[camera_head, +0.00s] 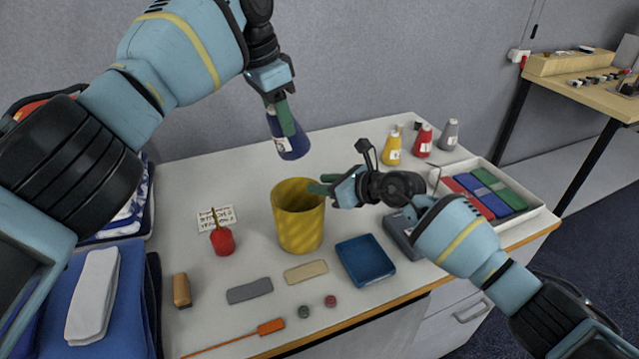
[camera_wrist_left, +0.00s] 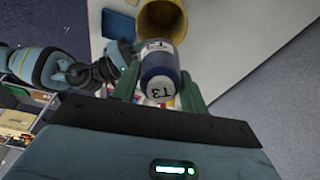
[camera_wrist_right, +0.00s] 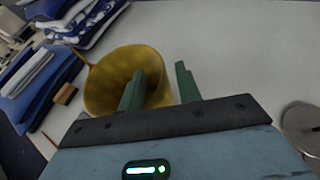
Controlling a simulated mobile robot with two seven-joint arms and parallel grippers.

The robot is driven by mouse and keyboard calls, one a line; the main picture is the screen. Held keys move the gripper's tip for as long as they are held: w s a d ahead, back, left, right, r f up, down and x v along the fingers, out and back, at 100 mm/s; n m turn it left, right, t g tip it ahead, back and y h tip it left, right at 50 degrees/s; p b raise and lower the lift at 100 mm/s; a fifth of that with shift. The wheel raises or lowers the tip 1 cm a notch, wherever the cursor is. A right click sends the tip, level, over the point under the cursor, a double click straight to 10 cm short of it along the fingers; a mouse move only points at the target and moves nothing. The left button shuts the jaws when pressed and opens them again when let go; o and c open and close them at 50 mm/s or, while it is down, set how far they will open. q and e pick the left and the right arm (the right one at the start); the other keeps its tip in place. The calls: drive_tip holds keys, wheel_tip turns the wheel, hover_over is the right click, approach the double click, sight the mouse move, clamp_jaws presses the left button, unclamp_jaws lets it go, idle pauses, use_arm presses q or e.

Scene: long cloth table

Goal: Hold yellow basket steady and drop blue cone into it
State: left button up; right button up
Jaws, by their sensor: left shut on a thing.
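The yellow basket (camera_head: 300,220) stands upright on the table, its open top facing up; it also shows in the left wrist view (camera_wrist_left: 150,30) and the right wrist view (camera_wrist_right: 105,85). The dark blue cone (camera_head: 290,148), with a white label, is in my left gripper (camera_head: 281,118), held above and behind the basket. It fills the space between the fingers in the left wrist view (camera_wrist_left: 160,70). My right gripper (camera_head: 322,187) is at the basket's right rim. In the right wrist view its fingers (camera_wrist_right: 160,85) are apart, one over the basket's mouth, one outside the rim.
Yellow (camera_head: 392,150), red (camera_head: 423,140) and grey (camera_head: 449,134) cones stand at the back right. A white tray (camera_head: 535,213) with coloured blocks is at right. A blue tray (camera_head: 365,260) and a red object (camera_head: 222,241) flank the basket. Folded cloths are at left.

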drive_tip(key=shift+x, duration=0.8)
drive_tip(key=shift+c, duration=0.3)
